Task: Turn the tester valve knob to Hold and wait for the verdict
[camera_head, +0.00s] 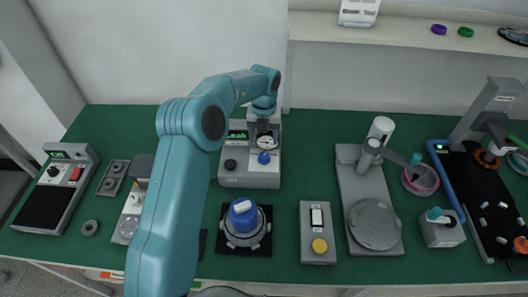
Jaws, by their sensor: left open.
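The tester (250,180) is a grey box at the back middle of the green bench. It has a lit green display (238,134), a round white gauge (267,143), a blue knob (264,158) on its front and a dark knob (230,164) at its left. The display text and the knob markings are too small to read. My left arm reaches in from the bottom, and its open left gripper (264,133) is over the tester, close to the gauge and above the blue knob. Whether it touches anything cannot be told. My right gripper is not in view.
A motor hub with a blue top (243,216) sits on a black pad in front of the tester. A grey box with a yellow button (319,246), a round-plate stand (374,225) and a black-topped station (480,195) stand to the right. A scale-like device (52,205) is far left.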

